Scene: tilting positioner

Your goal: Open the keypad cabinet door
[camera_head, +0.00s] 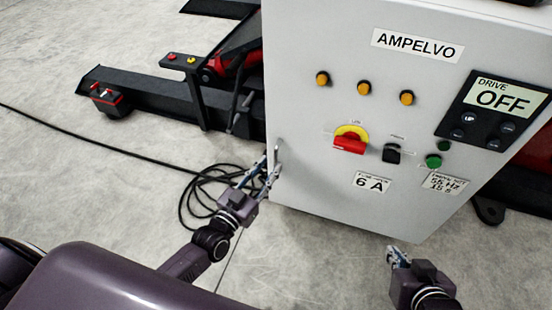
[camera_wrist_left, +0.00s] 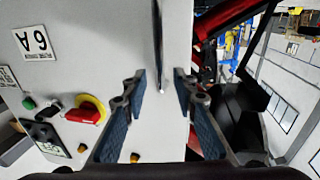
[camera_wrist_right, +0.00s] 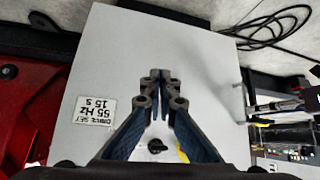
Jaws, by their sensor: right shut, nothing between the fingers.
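The cabinet (camera_head: 330,190) is a pale grey box with a flat front door facing me. A slim metal handle (camera_head: 278,153) stands near the door's left edge. It seems to be the thin dark bar (camera_wrist_left: 158,45) in the left wrist view. My left gripper (camera_head: 268,174) is at this handle. In the left wrist view its fingers (camera_wrist_left: 158,90) are spread, one on each side of the bar, with gaps. My right gripper (camera_head: 397,254) is shut and empty, low in front of the cabinet's lower right. In the right wrist view its fingertips (camera_wrist_right: 160,76) meet before the grey door.
The door carries three orange lamps (camera_head: 364,88), a red and yellow switch (camera_head: 350,140), a black knob (camera_head: 392,153), a green button (camera_head: 433,161) and a drive panel (camera_head: 492,110) reading OFF. Black cables (camera_head: 195,190) lie on the floor left of the cabinet. A dark machine frame (camera_head: 160,95) stands behind.

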